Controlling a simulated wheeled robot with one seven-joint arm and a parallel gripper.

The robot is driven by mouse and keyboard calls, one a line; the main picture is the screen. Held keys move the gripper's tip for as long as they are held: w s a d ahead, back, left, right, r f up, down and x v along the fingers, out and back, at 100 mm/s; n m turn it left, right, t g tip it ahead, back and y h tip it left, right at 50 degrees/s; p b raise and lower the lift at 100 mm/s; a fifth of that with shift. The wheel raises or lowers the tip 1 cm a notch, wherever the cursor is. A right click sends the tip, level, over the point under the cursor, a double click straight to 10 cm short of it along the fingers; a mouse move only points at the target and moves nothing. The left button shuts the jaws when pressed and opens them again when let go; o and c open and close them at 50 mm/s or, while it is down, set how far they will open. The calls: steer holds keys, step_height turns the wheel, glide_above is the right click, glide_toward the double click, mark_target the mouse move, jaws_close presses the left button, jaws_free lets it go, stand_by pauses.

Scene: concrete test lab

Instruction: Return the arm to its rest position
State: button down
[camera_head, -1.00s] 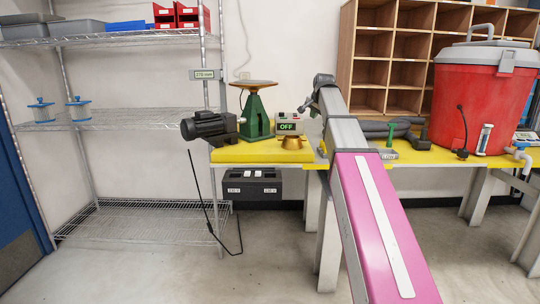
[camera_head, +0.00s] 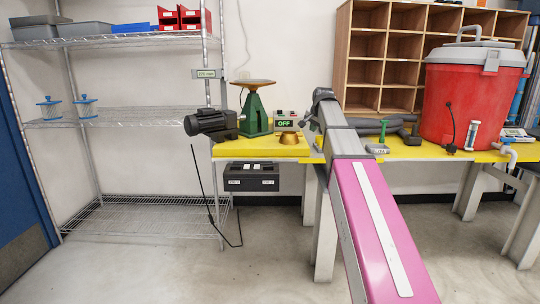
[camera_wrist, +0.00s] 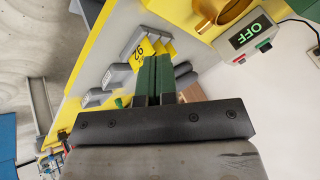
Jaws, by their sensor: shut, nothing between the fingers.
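My arm, with its pink and grey links, reaches forward over the front edge of the yellow workbench (camera_head: 230,151). My gripper (camera_wrist: 152,80) shows in the wrist view with its two green-padded fingers together and nothing between them. In the head view the gripper end is small and partly hidden by the arm, just right of the brass funnel-like piece (camera_head: 289,138). I cannot tell its exact height above the bench.
A control box reading OFF (camera_head: 285,122), a green stand (camera_head: 256,116) and a black motor (camera_head: 211,124) stand left of my arm. A red cooler (camera_head: 465,115) stands right. Grey blocks (camera_wrist: 133,45) lie beyond the fingers. Wire shelving (camera_head: 120,205) fills the left; open floor lies before it.

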steer(key=s+f+n+g, duration=0.2)
steer(key=s+f, duration=0.5)
steer(key=f, duration=0.7)
steer(key=s+f+n+g, duration=0.1)
steer(key=s+f+n, duration=0.1)
steer(key=s+f, duration=0.8)
steer(key=s+f+n+g, duration=0.3)
steer(key=s+f, duration=1.4)
steer(key=f, duration=0.4)
steer(key=shift+s+a+g+h, duration=0.2)
steer(key=shift+s+g+h, duration=0.2)
